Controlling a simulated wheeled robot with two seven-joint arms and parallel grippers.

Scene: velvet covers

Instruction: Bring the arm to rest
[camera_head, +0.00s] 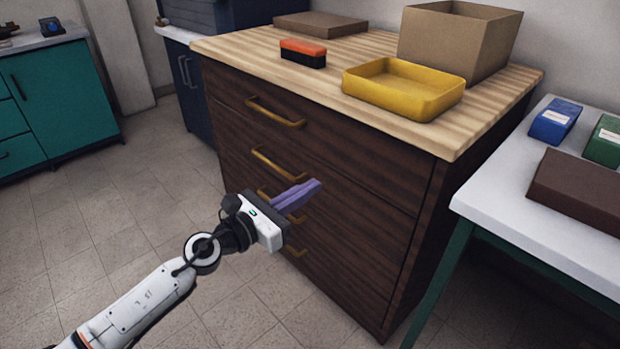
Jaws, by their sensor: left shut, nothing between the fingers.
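My left arm comes in from the lower left in the head view, and its gripper (312,187) is in front of the dark wooden drawer cabinet (340,165). The purple fingers are together and hold nothing. They overlap the drawer fronts in the picture; whether they touch the cabinet I cannot tell. The gripper hides part of the lower brass handles. The upper handle (275,112) and the one below it (279,163) show clearly. All the drawers look closed. My right gripper is not in view.
On the cabinet's striped top stand a yellow tray (372,101), an open cardboard box (432,40), an orange-black brush-like block (303,53) and a flat brown box (320,25). A white table (490,190) with boxes stands at right. Tiled floor (130,210) is clear at left.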

